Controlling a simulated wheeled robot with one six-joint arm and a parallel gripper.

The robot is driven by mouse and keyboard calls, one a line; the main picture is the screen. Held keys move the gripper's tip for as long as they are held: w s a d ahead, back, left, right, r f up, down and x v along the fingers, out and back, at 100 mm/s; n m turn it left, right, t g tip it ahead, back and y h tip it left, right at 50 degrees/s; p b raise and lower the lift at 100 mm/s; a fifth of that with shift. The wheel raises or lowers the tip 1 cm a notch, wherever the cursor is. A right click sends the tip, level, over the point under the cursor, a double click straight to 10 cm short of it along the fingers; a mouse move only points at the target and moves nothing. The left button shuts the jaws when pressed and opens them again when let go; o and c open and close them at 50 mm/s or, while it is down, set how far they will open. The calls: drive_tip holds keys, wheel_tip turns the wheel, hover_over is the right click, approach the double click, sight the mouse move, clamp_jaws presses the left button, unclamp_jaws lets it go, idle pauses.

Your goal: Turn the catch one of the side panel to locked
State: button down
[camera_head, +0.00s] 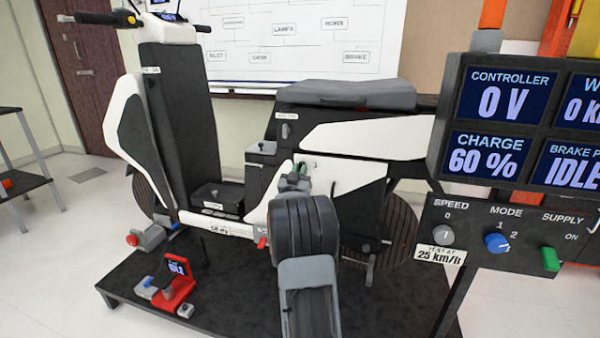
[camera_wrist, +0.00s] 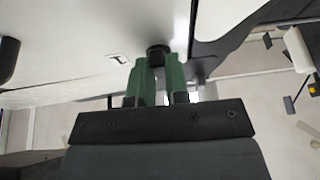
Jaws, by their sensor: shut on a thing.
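The white side panel (camera_head: 352,192) is on the scooter's body, and its pale surface fills the upper left of the wrist view (camera_wrist: 95,40). A small dark round catch (camera_wrist: 158,54) stands out from the panel. My gripper (camera_wrist: 160,82) has green fingers and is shut on this catch at the panel's edge. A small mark (camera_wrist: 119,58) is on the panel left of the catch. In the head view my gripper (camera_head: 299,172) is at the panel's upper left, and my arm hides the panel's lower left. The catch's turned position cannot be told.
The scooter stands on a dark platform (camera_head: 225,300). A red device with a small screen (camera_head: 172,280) sits at the platform's left. A control console (camera_head: 515,225) with knobs and displays is close on the right. A dark seat (camera_head: 345,94) is above the panel.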

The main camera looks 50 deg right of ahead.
drive_tip(key=c, duration=1.1)
unclamp_jaws()
drive_tip(key=shift+a, duration=0.1)
drive_tip(key=p+v, duration=0.2)
drive_tip(key=v, duration=1.1)
drive_tip(key=shift+s+a+f, duration=0.2)
drive_tip(key=shift+s+f, duration=0.05)
